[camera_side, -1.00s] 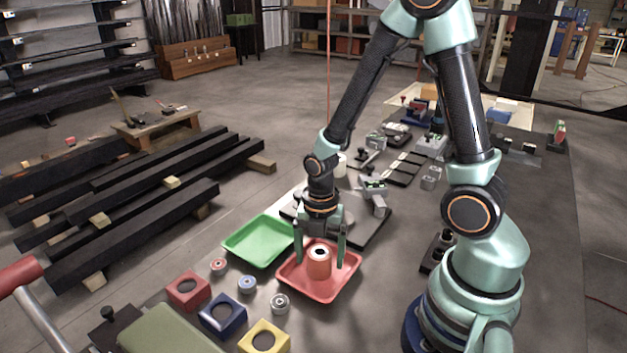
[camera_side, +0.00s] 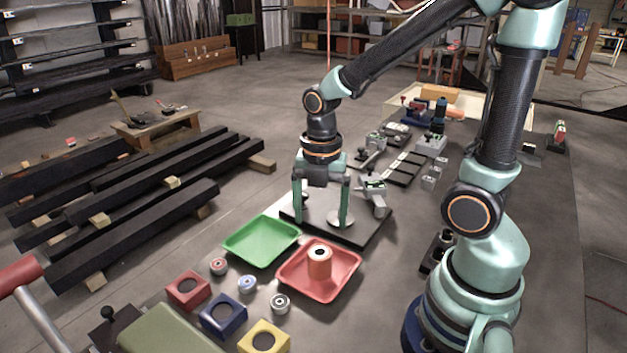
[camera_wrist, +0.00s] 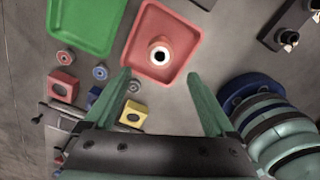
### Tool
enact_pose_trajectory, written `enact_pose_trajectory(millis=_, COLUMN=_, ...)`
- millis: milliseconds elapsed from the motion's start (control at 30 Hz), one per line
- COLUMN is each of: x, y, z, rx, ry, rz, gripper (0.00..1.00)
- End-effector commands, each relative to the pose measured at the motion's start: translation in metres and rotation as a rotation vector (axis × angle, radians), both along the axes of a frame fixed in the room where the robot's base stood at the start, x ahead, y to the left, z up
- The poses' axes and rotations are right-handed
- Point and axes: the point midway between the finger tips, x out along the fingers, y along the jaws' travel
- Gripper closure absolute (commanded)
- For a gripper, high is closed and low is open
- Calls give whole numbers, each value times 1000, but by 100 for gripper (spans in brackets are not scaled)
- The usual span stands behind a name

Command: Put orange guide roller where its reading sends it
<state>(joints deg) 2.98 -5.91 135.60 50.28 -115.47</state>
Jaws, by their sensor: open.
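The orange guide roller (camera_side: 319,262) stands upright in the red tray (camera_side: 345,284), its dark bore facing up. In the wrist view the roller (camera_wrist: 160,53) sits near the middle of the red tray (camera_wrist: 183,24). The green tray (camera_side: 262,256) lies to the left of it and is empty. My gripper (camera_side: 320,222) is open and empty, above and behind the red tray, over a dark plate with pale discs. In the wrist view the two fingers (camera_wrist: 160,80) are spread wide with nothing between them.
Red (camera_side: 187,291), blue (camera_side: 223,315) and yellow (camera_side: 264,338) blocks with round holes stand at the front. Small rollers with red (camera_side: 219,266), blue (camera_side: 247,284) and grey (camera_side: 280,303) tops stand near them. A dark plate (camera_side: 362,236) with metal fixtures lies behind the trays.

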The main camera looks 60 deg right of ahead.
Motion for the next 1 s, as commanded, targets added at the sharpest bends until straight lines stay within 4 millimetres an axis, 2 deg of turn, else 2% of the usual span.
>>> enact_pose_trajectory(millis=200, x=0, y=0, z=16, rx=-1, ry=-9, rz=-24, gripper=10)
enact_pose_trajectory(millis=333, x=2, y=1, z=26, rx=2, ry=-49, rz=-173, gripper=10)
enact_pose_trajectory(millis=667, x=5, y=8, z=70, rx=118, ry=-237, rz=-966, gripper=10)
enact_pose_trajectory(millis=800, x=4, y=10, z=88, rx=224, ry=-295, rz=-1312, gripper=10)
enact_pose_trajectory(millis=1000, x=2, y=13, z=108, rx=388, ry=-328, rz=-1713, gripper=10)
